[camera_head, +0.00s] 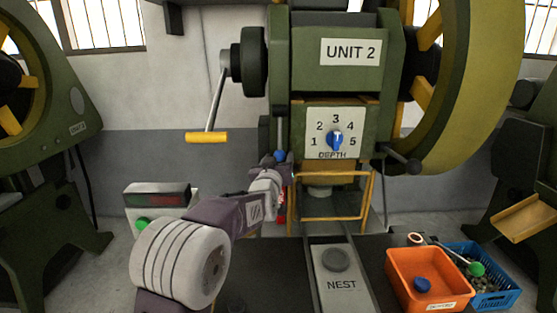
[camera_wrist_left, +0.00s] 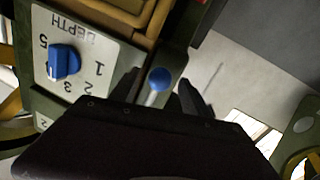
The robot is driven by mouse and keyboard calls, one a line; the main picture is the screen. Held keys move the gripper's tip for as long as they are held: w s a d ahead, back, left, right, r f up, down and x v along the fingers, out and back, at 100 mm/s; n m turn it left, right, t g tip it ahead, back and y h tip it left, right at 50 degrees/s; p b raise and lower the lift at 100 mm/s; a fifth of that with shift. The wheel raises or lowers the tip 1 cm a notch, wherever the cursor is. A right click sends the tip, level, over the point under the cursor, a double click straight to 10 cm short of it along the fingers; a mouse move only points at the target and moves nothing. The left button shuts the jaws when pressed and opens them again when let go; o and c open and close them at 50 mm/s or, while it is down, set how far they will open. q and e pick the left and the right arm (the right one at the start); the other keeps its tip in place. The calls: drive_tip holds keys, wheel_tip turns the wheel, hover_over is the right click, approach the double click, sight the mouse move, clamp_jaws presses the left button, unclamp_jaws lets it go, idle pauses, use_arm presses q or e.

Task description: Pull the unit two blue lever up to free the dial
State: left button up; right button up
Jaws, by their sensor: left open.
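The blue ball knob of the unit two lever (camera_head: 280,156) sits just left of the depth plate, on a thin stem. In the left wrist view the blue knob (camera_wrist_left: 159,79) appears between the two dark fingers. My left gripper (camera_head: 277,168) is open at the knob; I cannot tell whether a finger touches it. The blue dial (camera_head: 335,140) is on the white DEPTH plate numbered 1 to 5, and the dial also shows in the left wrist view (camera_wrist_left: 64,62). My right gripper is not in view.
A yellow-handled crank (camera_head: 207,137) hangs at the upper left. The big yellow-green wheel (camera_head: 480,80) is at the right. A yellow guard frame (camera_head: 334,218) stands below the dial. An orange bin (camera_head: 430,265) and a blue crate (camera_head: 506,295) stand at the lower right.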

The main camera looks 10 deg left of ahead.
use_arm(q)
drive_tip(key=shift+c, duration=0.3)
clamp_jaws()
idle(1.1)
